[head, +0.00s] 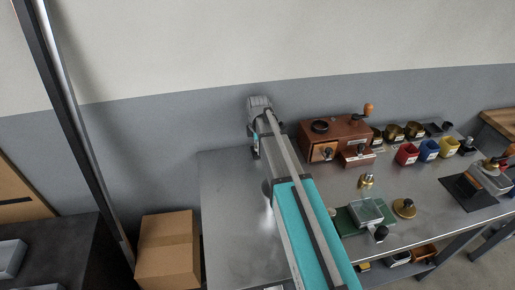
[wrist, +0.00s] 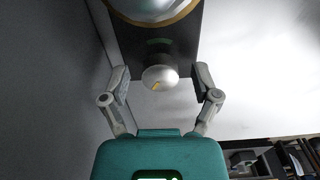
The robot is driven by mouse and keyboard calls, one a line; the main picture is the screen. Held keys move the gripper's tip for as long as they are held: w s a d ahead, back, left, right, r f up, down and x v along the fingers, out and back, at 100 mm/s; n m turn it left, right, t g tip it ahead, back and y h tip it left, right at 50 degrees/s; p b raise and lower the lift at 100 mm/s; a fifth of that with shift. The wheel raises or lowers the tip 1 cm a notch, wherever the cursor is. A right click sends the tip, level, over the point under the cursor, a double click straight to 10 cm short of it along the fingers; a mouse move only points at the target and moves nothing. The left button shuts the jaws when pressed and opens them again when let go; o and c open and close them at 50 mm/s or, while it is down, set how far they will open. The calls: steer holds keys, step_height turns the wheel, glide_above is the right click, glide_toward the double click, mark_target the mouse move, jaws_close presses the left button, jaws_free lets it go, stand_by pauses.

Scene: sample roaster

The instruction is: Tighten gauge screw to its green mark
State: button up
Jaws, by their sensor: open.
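The gauge screw shows in the wrist view as a pale silver round knob (wrist: 165,73) with a short yellow mark on its face. It sits on a dark plate (wrist: 185,45). A green mark (wrist: 158,44) lies on the plate just above the knob. A round, brass-rimmed part (wrist: 150,20), probably the gauge, is cut off at the top. My gripper (wrist: 160,76) is open, one finger on each side of the knob, with a visible gap on both sides. In the head view my arm hides the screw and gauge.
In the head view a steel table (head: 228,215) stands against the wall. A wooden box with an orange-knobbed crank (head: 345,132), colored cups (head: 429,150) and a glass dish (head: 368,212) stand right of my arm. A cardboard box (head: 168,248) is at the left. The table's left part is clear.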

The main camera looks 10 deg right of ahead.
steer(key=c, duration=1.1)
steer(key=shift+a, duration=0.1)
